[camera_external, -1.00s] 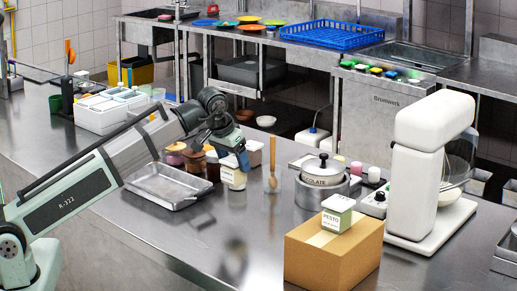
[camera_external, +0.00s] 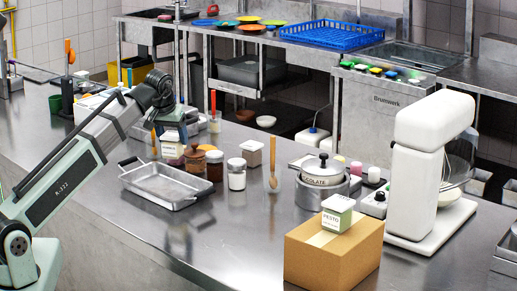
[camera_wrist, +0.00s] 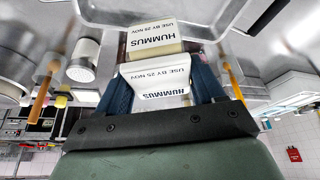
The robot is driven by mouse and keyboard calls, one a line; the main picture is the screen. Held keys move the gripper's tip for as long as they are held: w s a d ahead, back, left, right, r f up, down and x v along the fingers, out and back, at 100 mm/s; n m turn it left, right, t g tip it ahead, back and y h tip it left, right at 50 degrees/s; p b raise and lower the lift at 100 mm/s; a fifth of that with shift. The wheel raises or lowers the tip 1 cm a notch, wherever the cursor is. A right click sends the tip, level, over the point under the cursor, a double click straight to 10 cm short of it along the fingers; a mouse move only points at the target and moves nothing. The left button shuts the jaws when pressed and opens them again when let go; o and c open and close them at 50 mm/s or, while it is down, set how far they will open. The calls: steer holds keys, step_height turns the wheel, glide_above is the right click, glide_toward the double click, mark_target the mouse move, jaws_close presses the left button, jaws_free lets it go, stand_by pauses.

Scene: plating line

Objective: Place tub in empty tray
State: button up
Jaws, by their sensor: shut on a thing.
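My gripper (camera_external: 172,124) is shut on a white tub labelled HUMMUS, which shows between its blue fingers in the wrist view (camera_wrist: 162,82). In the external view the held tub (camera_external: 173,136) is above the counter behind the metal tray. A second, yellowish HUMMUS tub (camera_wrist: 155,39) is just beyond the held one in the wrist view. The empty metal tray (camera_external: 134,177) lies on the counter at left, in front of the gripper; its rim shows at the top of the wrist view (camera_wrist: 105,18). How far apart the two tubs are, I cannot tell.
A pale tub (camera_external: 252,152), a pot (camera_external: 322,190) and a cardboard box with a PESTO tub (camera_external: 338,213) are further right.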

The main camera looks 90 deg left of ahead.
mark_target(161, 139)
steer(key=shift+s+d+f+n, duration=0.1)
steer(key=shift+s+d+n, duration=0.15)
steer(key=shift+s, duration=0.25)
steer(key=shift+s+d+f+n, duration=0.1)
steer(key=shift+s+n, duration=0.25)
steer(key=shift+s, duration=0.15)
steer(key=shift+s+n+g, duration=0.5)
steer(key=shift+n, duration=0.3)
steer(key=shift+s+d+f+n+g, duration=0.2)
steer(key=shift+n+g, duration=0.1)
steer(key=shift+n, duration=0.4)
steer(key=shift+f, duration=4.9)
steer(key=shift+f, duration=0.1)
steer(key=o, duration=1.2)
steer(key=shift+v, duration=6.1)
